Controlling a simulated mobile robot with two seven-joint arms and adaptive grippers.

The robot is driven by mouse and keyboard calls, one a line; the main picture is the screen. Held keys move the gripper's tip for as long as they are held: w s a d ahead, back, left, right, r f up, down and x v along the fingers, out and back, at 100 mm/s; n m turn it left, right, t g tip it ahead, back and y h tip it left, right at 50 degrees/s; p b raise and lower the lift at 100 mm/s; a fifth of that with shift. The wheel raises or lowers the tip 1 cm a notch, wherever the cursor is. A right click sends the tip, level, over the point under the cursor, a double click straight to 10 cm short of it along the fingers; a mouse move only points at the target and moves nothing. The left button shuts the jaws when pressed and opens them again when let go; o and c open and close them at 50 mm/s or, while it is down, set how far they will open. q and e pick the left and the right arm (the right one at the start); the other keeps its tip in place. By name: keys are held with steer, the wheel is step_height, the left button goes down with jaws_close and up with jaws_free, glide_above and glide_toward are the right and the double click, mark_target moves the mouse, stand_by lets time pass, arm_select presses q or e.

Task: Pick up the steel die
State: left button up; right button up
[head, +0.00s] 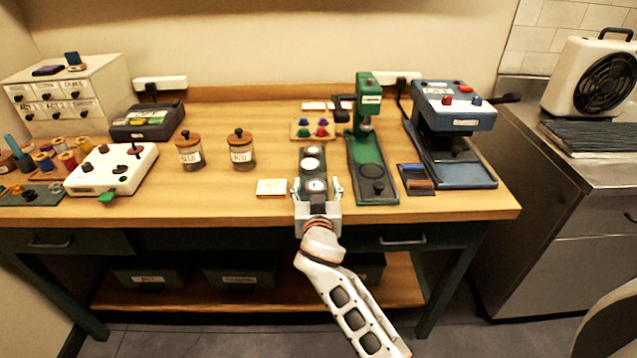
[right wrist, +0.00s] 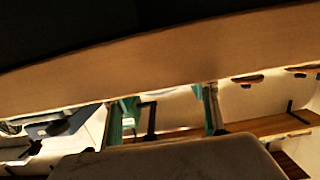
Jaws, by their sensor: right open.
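A dark tray (head: 313,169) near the front middle of the table holds round pale pieces in a row. The nearest, a silver disc (head: 316,186), looks like the steel die, though it is too small to be sure. My right gripper (head: 319,188) is at the tray's front end, its fingers open to either side of that disc. I cannot tell whether they touch anything. In the right wrist view the two greenish fingers (right wrist: 163,115) stand wide apart; no die can be made out between them. My left gripper is not in view.
A green press (head: 370,150) stands close right of the tray, with a blue machine (head: 455,110) beyond. A tray of coloured pieces (head: 313,129) is behind. Two jars (head: 241,150) (head: 189,152) and a white control box (head: 112,170) stand farther left.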

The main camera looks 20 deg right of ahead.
steer(key=shift+w, duration=0.15)
steer(key=c, duration=1.4)
steer(key=shift+r, duration=0.1)
steer(key=shift+c, duration=0.2)
steer(key=shift+r, duration=0.1)
